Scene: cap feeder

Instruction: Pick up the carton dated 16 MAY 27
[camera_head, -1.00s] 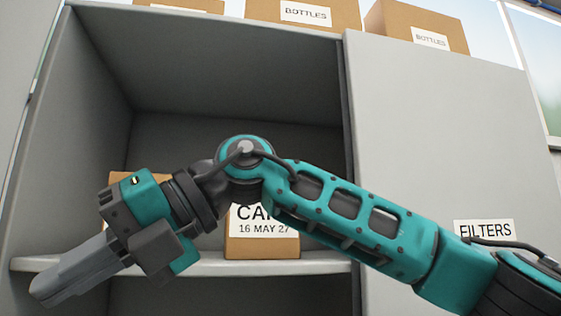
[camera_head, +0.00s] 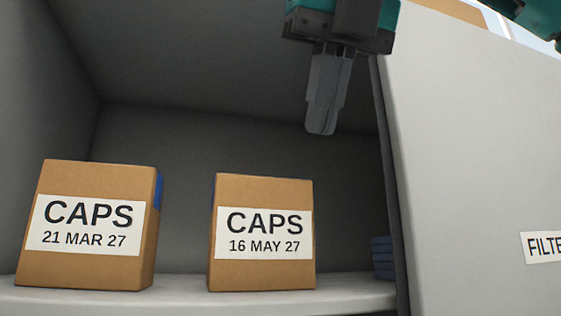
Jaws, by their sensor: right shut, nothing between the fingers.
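The carton labelled CAPS 16 MAY 27 (camera_head: 262,188) stands upright on the cabinet shelf, near the middle of the view. Another brown carton, labelled CAPS 21 MAR 27 (camera_head: 95,172), stands to its left with a gap between them. My right gripper (camera_head: 321,130) hangs from the top of the view, fingers pointing down. It is shut and empty, above and a little right of the 16 MAY 27 carton, and apart from it. My left gripper is not in view.
The grey shelf (camera_head: 180,299) runs along the bottom. A small blue stack (camera_head: 382,258) sits at its right end, beside the compartment's side wall. A grey door panel (camera_head: 470,150) with a partly cut FILTERS label (camera_head: 544,248) stands at the right.

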